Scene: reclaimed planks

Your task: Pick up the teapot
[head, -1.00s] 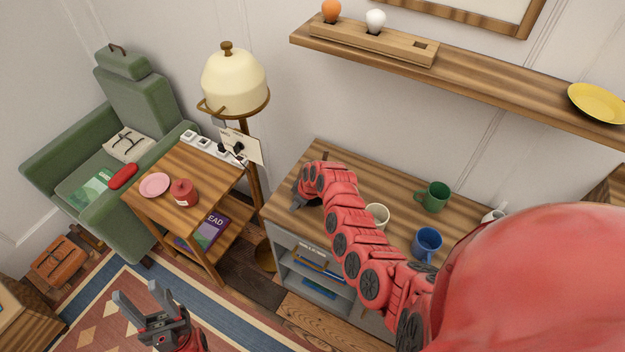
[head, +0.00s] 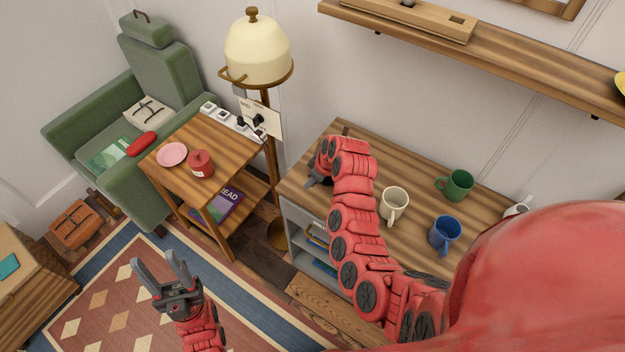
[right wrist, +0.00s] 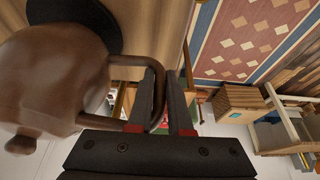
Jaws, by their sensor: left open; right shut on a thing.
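The brown teapot (right wrist: 50,75) fills the left of the right wrist view, with its lid knob (right wrist: 22,145) toward the bottom of the picture. Its looped handle (right wrist: 158,68) passes between the fingers of my right gripper (right wrist: 165,105), which is shut on it. In the head view my right gripper (head: 317,178) is over the left end of the wooden-topped cabinet (head: 300,195); the teapot is hidden there behind my arm. A dark round disc (right wrist: 75,14) shows by the teapot's base; whether they touch is unclear. My left gripper (head: 158,268) is open and empty above the rug.
A cream mug (head: 394,204), a blue mug (head: 444,232) and a green mug (head: 457,185) stand on the cabinet, right of my arm. A lamp (head: 258,50) and a side table (head: 215,140) are left of it. A wall shelf (head: 500,55) runs above.

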